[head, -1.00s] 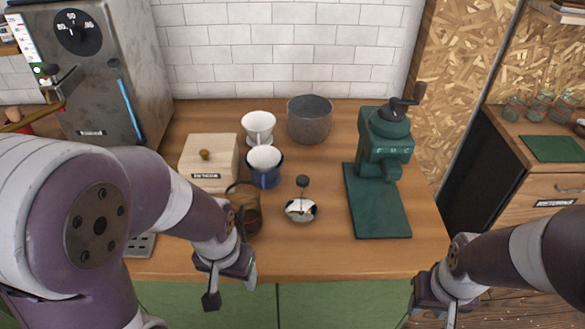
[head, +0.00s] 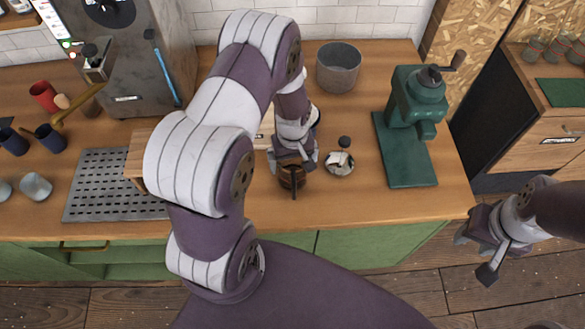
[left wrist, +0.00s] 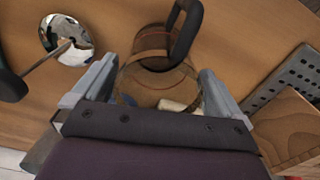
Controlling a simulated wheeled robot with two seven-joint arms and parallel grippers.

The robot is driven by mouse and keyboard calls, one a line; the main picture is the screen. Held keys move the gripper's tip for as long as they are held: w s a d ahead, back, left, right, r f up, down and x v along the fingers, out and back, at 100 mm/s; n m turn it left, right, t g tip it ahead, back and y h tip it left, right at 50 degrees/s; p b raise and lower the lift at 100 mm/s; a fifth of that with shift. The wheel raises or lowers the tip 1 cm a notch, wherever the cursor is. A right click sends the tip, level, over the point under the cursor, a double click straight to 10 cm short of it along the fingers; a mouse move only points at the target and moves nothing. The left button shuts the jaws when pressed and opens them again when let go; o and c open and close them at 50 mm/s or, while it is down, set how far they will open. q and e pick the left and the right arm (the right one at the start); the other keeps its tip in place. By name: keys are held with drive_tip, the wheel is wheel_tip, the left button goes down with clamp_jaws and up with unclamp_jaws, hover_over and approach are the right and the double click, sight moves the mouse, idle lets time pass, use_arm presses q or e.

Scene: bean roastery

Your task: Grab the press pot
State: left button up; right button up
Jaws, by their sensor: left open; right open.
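The press pot (head: 292,178), a brown glass vessel with a dark handle, stands on the wooden counter near its front edge, partly hidden by my left gripper (head: 296,162). In the left wrist view the pot (left wrist: 152,48) lies ahead of and between my open fingers, its round rim towards me and its black handle on the far side. I cannot tell whether a finger touches it. The shiny plunger lid (head: 339,163) with a black knob sits apart, to the right of the pot. My right gripper (head: 474,255) is open and empty, beyond the counter's front right.
A green grinder (head: 417,110) stands on the right of the counter, and a grey metal bin (head: 338,68) at the back. A perforated drip tray (head: 110,185) lies at left below the steel machine. Counter front right is clear.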

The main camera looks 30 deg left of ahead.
use_arm(q)
wheel_tip(320, 180, down, 3)
drive_tip(key=shift+r, duration=0.15)
drive_tip(key=shift+c, duration=0.7)
drive_tip(key=c, duration=0.9)
